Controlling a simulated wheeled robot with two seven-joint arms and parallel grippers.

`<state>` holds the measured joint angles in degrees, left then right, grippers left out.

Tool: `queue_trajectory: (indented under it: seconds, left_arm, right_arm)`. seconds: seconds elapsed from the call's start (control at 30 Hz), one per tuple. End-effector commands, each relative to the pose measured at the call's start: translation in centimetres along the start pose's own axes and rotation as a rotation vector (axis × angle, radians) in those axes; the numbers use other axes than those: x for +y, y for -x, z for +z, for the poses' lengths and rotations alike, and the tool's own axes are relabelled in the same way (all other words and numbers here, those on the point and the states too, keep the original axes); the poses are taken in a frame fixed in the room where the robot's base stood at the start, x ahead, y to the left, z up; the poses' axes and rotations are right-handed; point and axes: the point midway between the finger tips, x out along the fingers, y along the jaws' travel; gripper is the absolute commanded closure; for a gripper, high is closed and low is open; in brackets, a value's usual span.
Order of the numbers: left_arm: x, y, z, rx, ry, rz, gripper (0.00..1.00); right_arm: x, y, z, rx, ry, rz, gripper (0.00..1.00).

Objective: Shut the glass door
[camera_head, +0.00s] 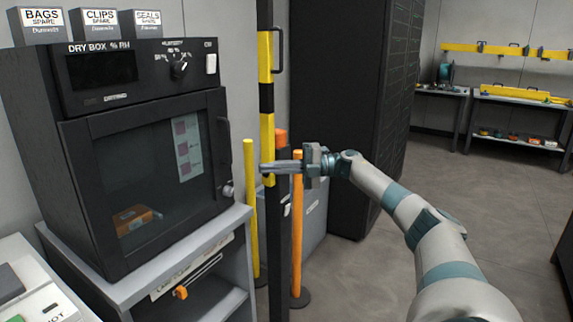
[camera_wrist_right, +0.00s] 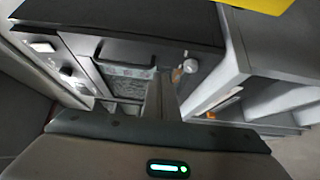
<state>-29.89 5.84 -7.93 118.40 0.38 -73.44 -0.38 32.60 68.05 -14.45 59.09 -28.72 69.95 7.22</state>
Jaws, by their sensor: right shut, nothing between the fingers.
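The glass door (camera_head: 150,185) is the dark-framed front of the dry box (camera_head: 140,70). It looks flush with the box front, though I cannot tell whether a narrow gap is left. Its dark handle (camera_head: 223,150) and a round silver knob (camera_head: 228,190) are at its right edge. In the right wrist view the handle (camera_wrist_right: 125,62) and the knob (camera_wrist_right: 190,66) show beyond the fingers. My right gripper (camera_head: 263,168) is shut and empty, its fingertips pointing left toward the handle side, apart from the door. My left gripper is not in view.
The dry box stands on a grey shelf unit (camera_head: 215,228). A yellow-and-black post (camera_head: 266,100), a yellow pole (camera_head: 250,200) and an orange pole (camera_head: 297,230) stand near my right gripper. A tall dark cabinet (camera_head: 350,100) stands behind. Open floor (camera_head: 470,200) lies to the right.

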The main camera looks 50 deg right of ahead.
Motion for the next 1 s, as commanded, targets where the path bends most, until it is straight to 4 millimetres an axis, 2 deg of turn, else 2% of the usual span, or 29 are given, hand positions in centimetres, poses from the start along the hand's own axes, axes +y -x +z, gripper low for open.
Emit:
queue_trajectory:
  seconds: [0.33,0.5,1.0]
  left_arm:
    - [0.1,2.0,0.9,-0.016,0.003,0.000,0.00]
    - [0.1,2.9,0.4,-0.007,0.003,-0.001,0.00]
    - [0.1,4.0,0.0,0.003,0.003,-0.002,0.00]
  right_arm:
    - [0.0,3.2,2.5,-0.002,0.000,0.004,1.00]
    - [0.1,4.1,3.3,-0.002,0.001,0.004,1.00]
    - [0.0,4.9,3.8,0.001,-0.001,0.001,1.00]
